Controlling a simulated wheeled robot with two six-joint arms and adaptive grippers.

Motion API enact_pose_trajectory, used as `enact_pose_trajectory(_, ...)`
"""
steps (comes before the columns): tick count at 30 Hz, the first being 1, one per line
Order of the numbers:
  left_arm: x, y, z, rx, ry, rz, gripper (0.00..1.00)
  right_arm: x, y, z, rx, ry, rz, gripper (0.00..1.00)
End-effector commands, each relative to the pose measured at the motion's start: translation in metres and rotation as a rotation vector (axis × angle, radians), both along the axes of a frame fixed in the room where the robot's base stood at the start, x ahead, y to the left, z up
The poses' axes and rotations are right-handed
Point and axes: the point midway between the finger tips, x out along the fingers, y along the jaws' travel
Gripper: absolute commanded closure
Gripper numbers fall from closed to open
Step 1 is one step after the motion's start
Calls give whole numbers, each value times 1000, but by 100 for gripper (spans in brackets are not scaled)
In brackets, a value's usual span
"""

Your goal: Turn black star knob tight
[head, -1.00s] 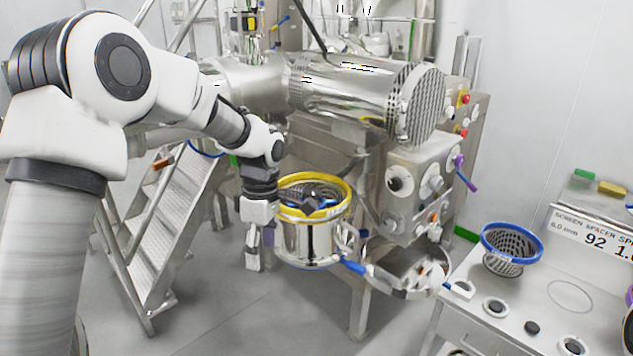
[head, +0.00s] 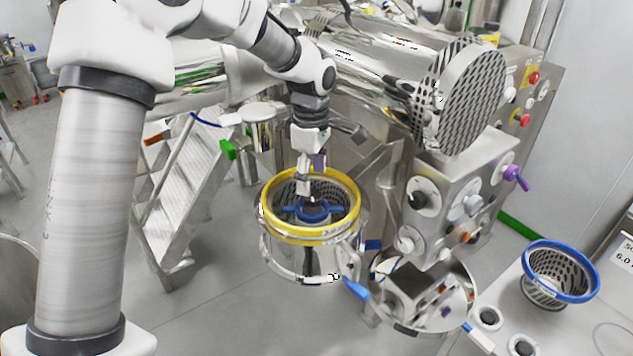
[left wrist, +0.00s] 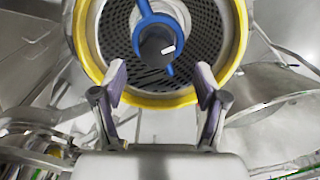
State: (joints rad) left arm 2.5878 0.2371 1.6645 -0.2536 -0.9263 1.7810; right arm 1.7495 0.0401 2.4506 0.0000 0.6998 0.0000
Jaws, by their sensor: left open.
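My left gripper (head: 304,188) points down into the mouth of the yellow-rimmed metal vessel (head: 275,228). In the left wrist view its two fingers (left wrist: 160,84) are apart with nothing between them. Inside the vessel, a blue curved-armed part (head: 330,210) sits over a perforated screen. A dark, round knob-like hub (left wrist: 158,46) stands at the middle of the blue part, beyond my fingertips and apart from them. Its star shape cannot be made out. In the head view the gripper hides much of this hub. My right gripper is not in view.
A steel control box with a black dial (head: 419,199) stands right of the vessel, below a large perforated drum end (head: 476,98). A blue-rimmed screen basket (head: 561,271) sits on the bench. Steps stand at left.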

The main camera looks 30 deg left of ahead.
Motion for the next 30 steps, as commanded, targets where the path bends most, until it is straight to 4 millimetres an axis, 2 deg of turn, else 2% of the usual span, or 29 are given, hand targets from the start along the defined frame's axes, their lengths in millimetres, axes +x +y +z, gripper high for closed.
enact_pose_trajectory(1, -1, 0, -7, -1, 6, 0, 27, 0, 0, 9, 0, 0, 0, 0)
enact_pose_trajectory(7, 0, 0, -38, 0, 2, 1, 27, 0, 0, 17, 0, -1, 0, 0)
enact_pose_trajectory(15, 0, 0, -43, -1, 0, 1, 27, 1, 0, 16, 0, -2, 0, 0)
enact_pose_trajectory(20, 0, 0, -43, -1, 0, 1, 84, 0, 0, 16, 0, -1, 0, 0)
enact_pose_trajectory(21, 0, 0, -43, -1, 1, 1, 87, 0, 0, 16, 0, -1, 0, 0)
enact_pose_trajectory(30, -1, 0, -45, -2, 4, -2, 87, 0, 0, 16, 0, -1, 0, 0)
